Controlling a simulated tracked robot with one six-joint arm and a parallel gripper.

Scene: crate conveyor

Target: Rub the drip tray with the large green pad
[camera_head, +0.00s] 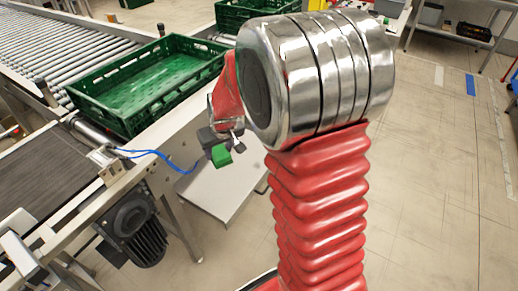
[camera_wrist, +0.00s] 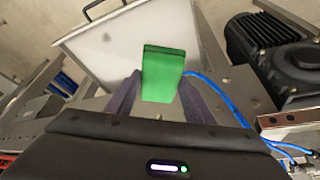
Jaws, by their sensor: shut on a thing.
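The large green pad (camera_wrist: 162,76) is held between the two fingers of my gripper (camera_wrist: 160,95) in the wrist view. In the head view the green pad (camera_head: 221,156) hangs at the tip of my gripper (camera_head: 217,143), beside the conveyor frame. The drip tray (camera_head: 222,185), a pale flat tray, lies below the pad in the head view. It also shows in the wrist view as the white tray (camera_wrist: 100,50) with a handle, behind the pad. The pad appears above the tray; I cannot tell whether they touch. My arm hides part of the area right of the tray.
A green crate (camera_head: 78,92) stands on the rollers. A dark belt (camera_head: 45,175) and a black motor (camera_head: 135,228) sit at the left. A blue cable (camera_head: 165,158) hangs near the gripper. The floor at right (camera_head: 430,180) is clear.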

